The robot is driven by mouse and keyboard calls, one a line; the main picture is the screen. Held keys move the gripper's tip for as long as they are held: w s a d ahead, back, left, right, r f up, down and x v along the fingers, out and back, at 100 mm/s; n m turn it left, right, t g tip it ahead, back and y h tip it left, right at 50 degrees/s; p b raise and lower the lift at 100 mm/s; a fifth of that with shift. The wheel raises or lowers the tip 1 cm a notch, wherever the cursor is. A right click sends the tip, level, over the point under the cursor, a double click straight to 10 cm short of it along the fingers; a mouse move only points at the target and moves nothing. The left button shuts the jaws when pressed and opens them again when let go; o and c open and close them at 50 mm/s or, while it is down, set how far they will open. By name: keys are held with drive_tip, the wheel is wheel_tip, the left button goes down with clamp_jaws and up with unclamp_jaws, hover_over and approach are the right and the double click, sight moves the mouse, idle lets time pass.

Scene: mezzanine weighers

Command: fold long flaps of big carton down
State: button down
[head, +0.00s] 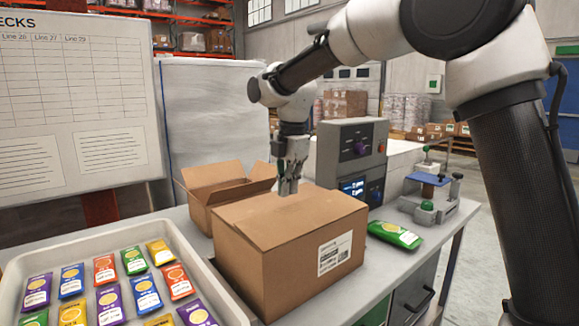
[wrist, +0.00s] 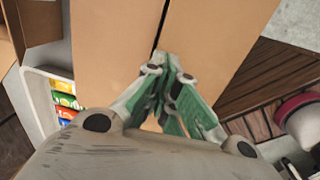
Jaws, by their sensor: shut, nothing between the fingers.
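The big carton (head: 272,262) stands on the table in front of me, with a white label on its right-hand side. Its long flaps lie down flat across the top in the head view. In the wrist view the two long flaps (wrist: 112,40) meet along a narrow dark seam. My gripper (head: 288,188) points down, shut and empty, just above or touching the top of the carton near the seam. It also shows in the wrist view (wrist: 160,65). I cannot tell whether the fingertips touch the cardboard.
A smaller open carton (head: 205,190) stands behind, its flaps up. A pale tray (head: 215,290) of colourful packets is at left. A green packet (head: 394,235) lies right of the carton. A grey control box (head: 350,150) and a small fixture (head: 437,200) stand behind at right.

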sight(286, 207)
drive_tip(key=shift+w+a+f, duration=0.1)
drive_tip(key=shift+w+f, duration=0.05)
drive_tip(key=shift+f, duration=1.6)
drive_tip(key=shift+w+a+f, duration=0.15)
drive_tip(key=shift+w+f, duration=0.05)
drive_tip(key=shift+f, duration=0.6)
drive_tip(key=shift+r, duration=0.1)
